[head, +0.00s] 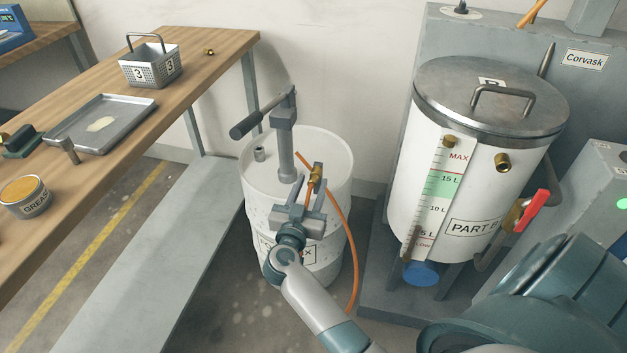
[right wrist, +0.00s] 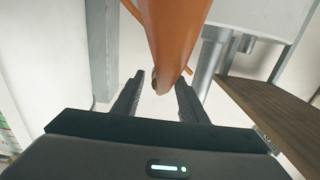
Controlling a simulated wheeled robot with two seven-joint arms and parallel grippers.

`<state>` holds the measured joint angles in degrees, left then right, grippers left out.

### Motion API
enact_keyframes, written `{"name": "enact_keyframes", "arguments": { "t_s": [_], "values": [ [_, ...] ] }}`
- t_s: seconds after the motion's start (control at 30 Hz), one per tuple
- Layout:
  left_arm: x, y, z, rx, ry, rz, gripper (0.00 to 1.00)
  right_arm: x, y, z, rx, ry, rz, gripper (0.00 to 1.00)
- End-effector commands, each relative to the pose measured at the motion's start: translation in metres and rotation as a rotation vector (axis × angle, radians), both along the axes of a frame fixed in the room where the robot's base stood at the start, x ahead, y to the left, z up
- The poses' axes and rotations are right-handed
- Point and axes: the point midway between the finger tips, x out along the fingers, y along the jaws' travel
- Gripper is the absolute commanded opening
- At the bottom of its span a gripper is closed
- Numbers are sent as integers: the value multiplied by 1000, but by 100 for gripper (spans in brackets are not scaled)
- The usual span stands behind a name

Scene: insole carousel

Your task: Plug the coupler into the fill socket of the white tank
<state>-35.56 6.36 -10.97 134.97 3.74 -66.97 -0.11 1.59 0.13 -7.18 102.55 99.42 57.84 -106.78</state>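The white tank (head: 405,190) with a grey lid stands at the right in the head view. Its brass fill socket (head: 502,162) sticks out of the upper front wall. My right gripper (head: 315,188) is in front of the white drum, left of the tank and well apart from the socket. It appears shut on the brass coupler (head: 315,175), which points upward. In the right wrist view the orange hose (right wrist: 172,40) runs close to the camera down to the fingertips (right wrist: 160,88) and hides most of the coupler (right wrist: 154,80). My left gripper is not in view.
The white drum (head: 262,205) carries a grey pump (head: 286,150) with a lever; the hose hangs from it in a loop. A red-handled valve (head: 532,208) and sight gauge (head: 438,190) are on the tank. A workbench (head: 200,62) is at the left.

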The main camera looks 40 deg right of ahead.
Motion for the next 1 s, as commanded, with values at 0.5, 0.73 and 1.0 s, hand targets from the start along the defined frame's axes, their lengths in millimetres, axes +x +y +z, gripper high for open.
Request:
{"name": "enact_keyframes", "arguments": {
  "t_s": [0.5,0.73,1.0],
  "values": [
    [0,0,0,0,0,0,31,0,0,0,1,-1,0,0],
    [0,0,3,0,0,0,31,-2,2,1,0,0,0,0],
    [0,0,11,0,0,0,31,-8,9,1,1,1,0,0]
  ]
}}
